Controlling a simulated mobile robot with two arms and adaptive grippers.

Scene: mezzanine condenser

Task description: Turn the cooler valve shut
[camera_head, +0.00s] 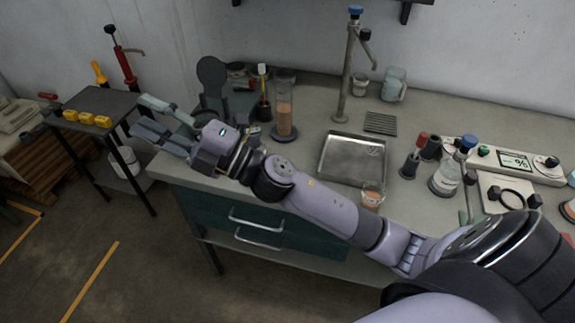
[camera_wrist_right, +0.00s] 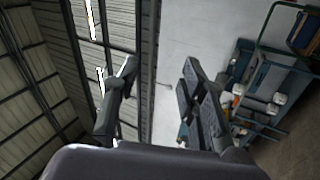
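No part in view is clearly the cooler valve. A tall metal post tap with a blue knob (camera_head: 355,10) stands upright at the back of the bench, behind a steel tray. A red pump-like post (camera_head: 126,68) with a dark top and side spout stands at the far left. My right gripper (camera_head: 143,116) reaches across the bench to its left end, well left of the tap and in front of the red post. Its fingers are apart with nothing between them; the right wrist view also shows them apart (camera_wrist_right: 157,78). My left gripper is out of view.
The bench (camera_head: 300,165) holds a steel tray (camera_head: 352,178), a tan-filled cylinder (camera_head: 284,115), a small beaker (camera_head: 372,198), a blue-capped bottle (camera_head: 446,178) and a white meter panel (camera_head: 535,163). A dark side table (camera_head: 88,101) carries yellow blocks. The floor at lower left is clear.

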